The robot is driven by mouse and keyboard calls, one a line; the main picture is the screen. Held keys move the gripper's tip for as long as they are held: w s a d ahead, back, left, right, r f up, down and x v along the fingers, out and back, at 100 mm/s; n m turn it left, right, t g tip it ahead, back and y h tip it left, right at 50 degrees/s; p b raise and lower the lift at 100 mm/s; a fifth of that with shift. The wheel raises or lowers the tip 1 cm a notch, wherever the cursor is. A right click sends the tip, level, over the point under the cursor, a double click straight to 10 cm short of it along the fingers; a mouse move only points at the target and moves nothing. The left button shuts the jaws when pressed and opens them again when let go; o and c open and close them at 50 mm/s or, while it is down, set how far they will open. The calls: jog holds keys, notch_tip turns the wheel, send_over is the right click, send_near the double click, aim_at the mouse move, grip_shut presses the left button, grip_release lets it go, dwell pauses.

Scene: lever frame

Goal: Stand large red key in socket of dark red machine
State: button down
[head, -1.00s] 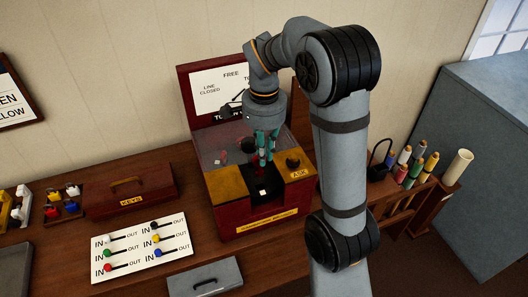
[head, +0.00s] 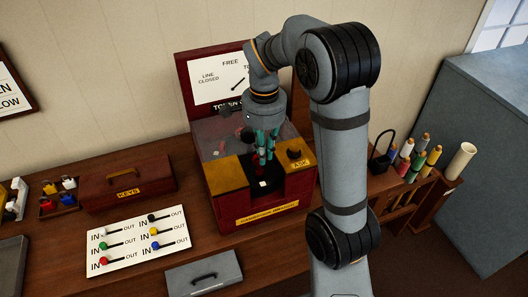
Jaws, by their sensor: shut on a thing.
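The dark red machine (head: 236,212) stands on the wooden bench, with a brass top, a glassy cover and a dial board at its back. My gripper (head: 262,158) points down over the machine's top front and is shut on the large red key (head: 258,172). The key is small in view and partly hidden by the fingers. Its lower end is close to the recess at the machine's front, where a small white patch (head: 263,183) shows. I cannot tell whether the key touches the socket; the socket itself is not clear.
A board of coloured IN/OUT levers (head: 140,242) lies left of the machine, with a dark red keys box (head: 128,186) behind it. A grey case (head: 204,274) lies in front. A rack of coloured staffs (head: 415,172) stands at the right.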

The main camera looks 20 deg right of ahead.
jog(key=shift+f, duration=0.2)
jog(key=shift+f+b, duration=2.25)
jog(key=shift+b, duration=0.2)
jog(key=shift+f, duration=0.1)
jog(key=c, duration=1.7)
grip_release()
jog(key=shift+c, duration=0.2)
jog(key=shift+o, duration=0.3)
notch_tip(320, 180, up, 7)
jog(key=p, duration=0.5)
jog(key=shift+p, duration=0.4)
